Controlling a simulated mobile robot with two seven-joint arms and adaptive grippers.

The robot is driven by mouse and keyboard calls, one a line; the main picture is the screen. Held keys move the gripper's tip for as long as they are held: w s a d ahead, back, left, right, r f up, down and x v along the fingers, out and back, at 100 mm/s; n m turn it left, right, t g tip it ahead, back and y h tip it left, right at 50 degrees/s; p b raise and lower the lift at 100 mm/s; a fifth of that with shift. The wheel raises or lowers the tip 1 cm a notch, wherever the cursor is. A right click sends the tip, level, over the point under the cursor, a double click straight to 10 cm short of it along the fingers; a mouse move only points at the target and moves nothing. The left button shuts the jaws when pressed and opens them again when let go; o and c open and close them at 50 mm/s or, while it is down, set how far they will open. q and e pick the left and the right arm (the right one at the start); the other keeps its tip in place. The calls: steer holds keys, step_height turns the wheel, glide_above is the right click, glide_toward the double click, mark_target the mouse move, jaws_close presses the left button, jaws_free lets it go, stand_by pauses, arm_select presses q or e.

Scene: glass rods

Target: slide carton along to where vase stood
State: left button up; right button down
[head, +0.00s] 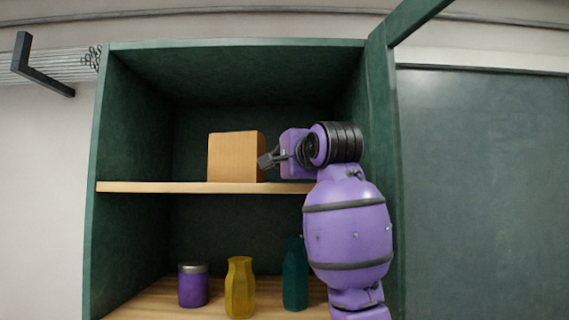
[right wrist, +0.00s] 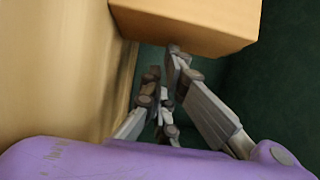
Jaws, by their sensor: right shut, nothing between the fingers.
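The brown cardboard carton (head: 233,157) stands upright on the wooden upper shelf, a little left of the shelf's right part. My right gripper (head: 266,160) is at the carton's right side, with its fingers shut and empty. In the right wrist view the carton (right wrist: 190,22) is just beyond the fingertips (right wrist: 172,50), which are at or very close to its lower edge; I cannot tell whether they touch. No vase stands on the upper shelf; a yellow vase (head: 240,288) and a teal vase (head: 294,274) stand on the lower shelf. My left gripper is not in view.
The green cabinet (head: 100,150) encloses the shelves. The upper shelf (head: 150,187) is clear left of the carton. A purple jar (head: 193,286) stands on the lower shelf. The cabinet's right wall is close to my right arm. Glass rods (head: 75,62) lie on a rack at far left.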

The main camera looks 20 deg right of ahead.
mark_target(238, 162)
steer(key=a, duration=0.3)
steer(key=w+a, duration=0.1)
steer(key=a, duration=0.3)
steer(key=w+a, duration=0.1)
steer(key=a, duration=0.2)
steer(key=shift+a, duration=0.25)
steer(key=shift+d, duration=0.1)
